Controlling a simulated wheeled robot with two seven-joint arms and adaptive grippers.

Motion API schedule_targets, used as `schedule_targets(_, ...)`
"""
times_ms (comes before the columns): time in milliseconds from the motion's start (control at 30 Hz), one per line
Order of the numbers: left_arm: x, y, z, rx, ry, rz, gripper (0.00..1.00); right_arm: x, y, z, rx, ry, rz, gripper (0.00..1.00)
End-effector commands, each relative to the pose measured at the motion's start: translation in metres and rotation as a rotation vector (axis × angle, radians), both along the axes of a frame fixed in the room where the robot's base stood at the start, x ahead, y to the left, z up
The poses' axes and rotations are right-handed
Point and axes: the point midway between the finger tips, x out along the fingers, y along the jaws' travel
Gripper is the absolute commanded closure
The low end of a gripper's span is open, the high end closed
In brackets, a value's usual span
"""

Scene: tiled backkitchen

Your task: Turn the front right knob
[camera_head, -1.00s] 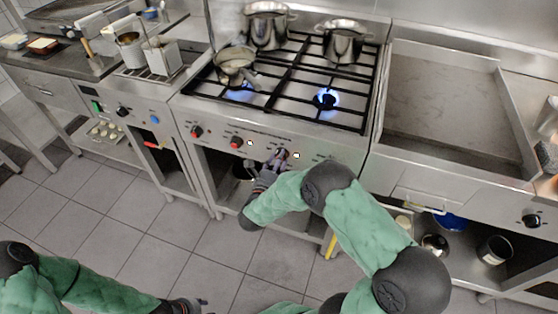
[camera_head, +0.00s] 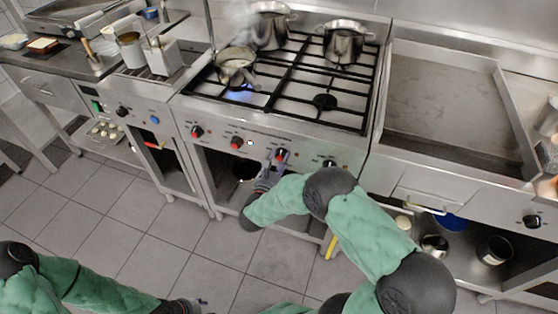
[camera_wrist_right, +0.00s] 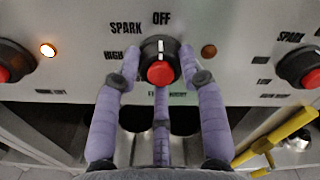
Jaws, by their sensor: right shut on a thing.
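The knob (camera_head: 281,154) under my right gripper is black with a red centre, on the stove's front panel. In the right wrist view this knob (camera_wrist_right: 161,72) has its white mark pointing up at OFF. My right gripper (camera_wrist_right: 161,80) has its fingers around it, one on each side and one below, shut on it. In the head view my right gripper (camera_head: 270,172) partly covers the knob. The front right burner (camera_head: 325,102) shows no flame. My left gripper (camera_head: 188,304) is at the bottom edge, cut off and unclear.
More knobs sit on either side, one at the left (camera_head: 237,142) and one at the right (camera_head: 329,163). A saucepan (camera_head: 236,66) stands over a blue flame, with two pots (camera_head: 344,42) behind. A yellow handle (camera_wrist_right: 275,140) is below right.

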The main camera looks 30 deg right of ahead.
Motion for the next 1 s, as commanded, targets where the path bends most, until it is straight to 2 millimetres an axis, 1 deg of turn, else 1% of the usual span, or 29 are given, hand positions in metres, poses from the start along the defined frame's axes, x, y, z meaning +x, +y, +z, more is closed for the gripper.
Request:
schedule_targets(33,0.0,-0.0001,0.0001,0.0,0.0,0.0,0.6,0.0023,0.0026,0.0023,0.002,-0.01,0.009,0.92)
schedule_targets(500,0.0,0.0,0.0002,0.0,0.0,0.0,0.6,0.0027,0.0019,0.004,0.01,-0.022,0.007,0.92)
schedule_targets(533,0.0,0.0,0.0002,0.0,0.0,0.0,0.6,0.0027,0.0019,0.004,0.01,-0.022,0.007,0.53)
schedule_targets(600,0.0,0.0,0.0002,0.0,0.0,0.0,0.6,0.0026,0.0017,0.004,0.009,-0.023,0.006,0.36)
schedule_targets(900,0.0,0.0,0.0001,0.0,0.0,0.0,0.6,0.0009,0.0004,0.0021,0.01,-0.018,0.001,0.36)
schedule_targets(1000,0.0001,0.0,0.0,0.0,0.0,0.0,0.6,-0.001,0.0031,0.002,0.01,-0.017,0.002,0.36)
